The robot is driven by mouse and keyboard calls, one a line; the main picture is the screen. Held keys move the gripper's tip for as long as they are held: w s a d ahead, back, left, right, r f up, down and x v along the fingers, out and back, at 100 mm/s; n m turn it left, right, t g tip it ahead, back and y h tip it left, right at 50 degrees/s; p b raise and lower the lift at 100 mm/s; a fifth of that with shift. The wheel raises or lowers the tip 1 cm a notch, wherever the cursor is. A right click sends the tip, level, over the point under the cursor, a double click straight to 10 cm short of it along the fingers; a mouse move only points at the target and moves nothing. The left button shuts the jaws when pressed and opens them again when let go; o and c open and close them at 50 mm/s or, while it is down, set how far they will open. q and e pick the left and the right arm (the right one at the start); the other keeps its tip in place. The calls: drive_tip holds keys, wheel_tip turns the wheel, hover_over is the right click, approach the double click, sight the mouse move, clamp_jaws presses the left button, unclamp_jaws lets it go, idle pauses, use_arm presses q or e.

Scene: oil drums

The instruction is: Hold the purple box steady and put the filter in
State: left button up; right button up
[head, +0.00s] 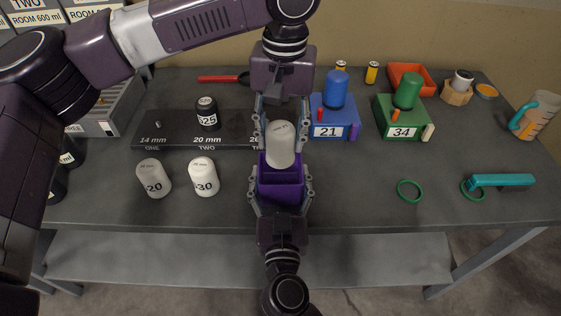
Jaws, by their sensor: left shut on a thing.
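The purple box (281,190) stands near the front middle of the table. My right gripper (281,186) comes from the front edge, with a finger along each side of the box, shut on it. A white filter (281,144) stands upright at the back of the box, its lower end overlapping the box's purple upper part. I cannot tell whether it is inside or just above. My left gripper (281,128) reaches in from behind, shut on the white filter between its fingers.
Two white filters (154,178) (204,176) stand at left. A black filter (207,112) stands on the dark labelled rack (175,130). Blue box 21 (345,115) and green box 34 (405,118) stand close at right. A green ring (410,191) and a teal-handled tool (500,181) lie front right.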

use_arm(q)
drive_tip(key=shift+f, duration=0.65)
drive_tip(key=shift+f, duration=0.3)
drive_tip(key=shift+f, duration=1.3)
drive_tip(key=shift+f, duration=0.2)
drive_tip(key=shift+f, duration=0.6)
drive_tip(key=o, duration=1.5)
